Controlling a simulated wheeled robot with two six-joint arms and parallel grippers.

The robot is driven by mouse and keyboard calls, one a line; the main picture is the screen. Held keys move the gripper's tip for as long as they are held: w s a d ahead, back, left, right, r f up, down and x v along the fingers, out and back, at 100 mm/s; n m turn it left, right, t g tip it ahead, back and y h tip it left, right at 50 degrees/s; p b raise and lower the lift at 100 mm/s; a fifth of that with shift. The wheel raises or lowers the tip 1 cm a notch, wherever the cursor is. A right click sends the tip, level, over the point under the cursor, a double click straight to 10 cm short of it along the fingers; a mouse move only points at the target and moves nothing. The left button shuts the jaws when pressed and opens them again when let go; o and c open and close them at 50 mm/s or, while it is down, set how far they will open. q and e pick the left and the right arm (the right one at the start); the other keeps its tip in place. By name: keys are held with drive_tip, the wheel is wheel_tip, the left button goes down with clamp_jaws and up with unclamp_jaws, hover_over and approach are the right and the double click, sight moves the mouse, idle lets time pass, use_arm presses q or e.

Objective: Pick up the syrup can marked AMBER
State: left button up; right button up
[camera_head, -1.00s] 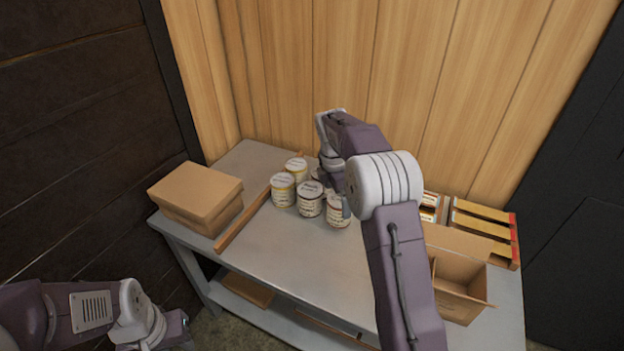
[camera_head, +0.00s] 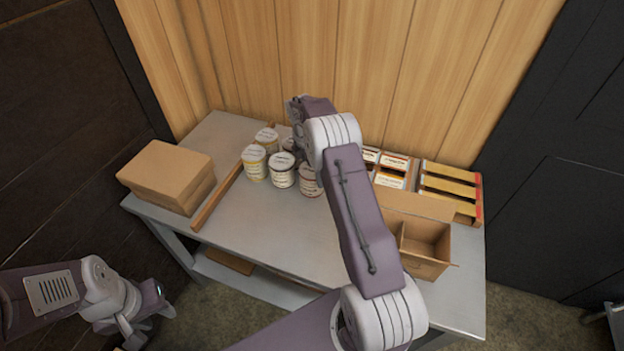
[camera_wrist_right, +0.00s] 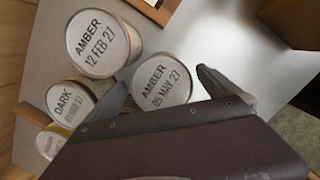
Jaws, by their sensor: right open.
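In the right wrist view, a can lid reading AMBER, 05 MAY 27 (camera_wrist_right: 160,84) lies between the fingers of my open right gripper (camera_wrist_right: 163,78). A second lid reading AMBER, 12 FEB 27 (camera_wrist_right: 97,43) is beside it at upper left. A lid reading DARK (camera_wrist_right: 68,104) is further left, with another can (camera_wrist_right: 49,142) below it, its label unreadable. In the head view, the light cans (camera_head: 282,170) stand grouped on the table, and my right arm hides its gripper and part of the group. My left gripper (camera_head: 148,318) is low at left, away from the table; its jaws are unclear.
The grey table (camera_head: 255,225) carries closed cardboard boxes (camera_head: 165,178) at left and a wooden strip (camera_head: 217,201) left of the cans. An open divided carton (camera_head: 425,245) and small boxes in a rack (camera_head: 450,190) stand at right. A plank wall is close behind.

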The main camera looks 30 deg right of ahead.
drive_tip(key=f, duration=0.4)
drive_tip(key=shift+s+d+f, duration=0.1)
drive_tip(key=shift+d, duration=0.1)
drive_tip(key=shift+a, duration=0.1)
drive_tip(key=c, duration=2.1)
drive_tip(key=shift+r, duration=0.2)
drive_tip(key=shift+c, duration=0.2)
